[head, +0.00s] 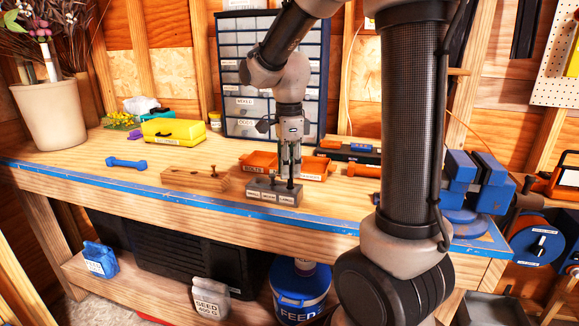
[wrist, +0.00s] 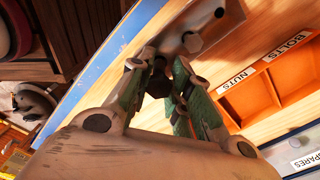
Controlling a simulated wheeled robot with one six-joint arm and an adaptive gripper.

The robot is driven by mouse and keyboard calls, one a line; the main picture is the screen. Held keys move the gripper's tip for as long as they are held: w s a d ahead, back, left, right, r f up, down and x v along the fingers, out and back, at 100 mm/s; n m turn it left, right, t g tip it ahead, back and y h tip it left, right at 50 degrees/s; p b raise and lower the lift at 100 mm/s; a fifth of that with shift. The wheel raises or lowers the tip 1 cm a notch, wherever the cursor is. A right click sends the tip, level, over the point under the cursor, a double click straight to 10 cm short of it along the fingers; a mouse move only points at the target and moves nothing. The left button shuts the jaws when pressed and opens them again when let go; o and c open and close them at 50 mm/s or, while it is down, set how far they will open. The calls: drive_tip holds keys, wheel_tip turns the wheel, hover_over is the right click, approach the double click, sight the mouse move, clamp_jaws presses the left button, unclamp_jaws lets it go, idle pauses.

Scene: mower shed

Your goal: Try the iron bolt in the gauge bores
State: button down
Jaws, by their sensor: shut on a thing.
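My gripper (head: 290,180) points straight down over the right end of the grey gauge block (head: 262,194) on the bench. In the wrist view its green-padded fingers (wrist: 162,88) are shut on a dark bolt (wrist: 157,84), mostly hidden between them. I cannot tell whether the bolt's tip is inside the right bore. The block's front carries several white labels, too small to read surely.
Behind the block are orange trays (head: 258,168), labelled BOLTS and NUTS in the wrist view. A wooden block (head: 190,179) lies to the left, with a blue dumbbell-shaped tool (head: 126,163) and yellow box (head: 173,132) beyond. A blue vise (head: 470,187) stands right.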

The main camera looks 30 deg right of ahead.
sight(289, 186)
drive_tip(key=shift+f, duration=1.75)
drive_tip(key=c, duration=1.2)
unclamp_jaws()
drive_tip(key=shift+c, duration=0.2)
wheel_tip(289, 186, up, 12)
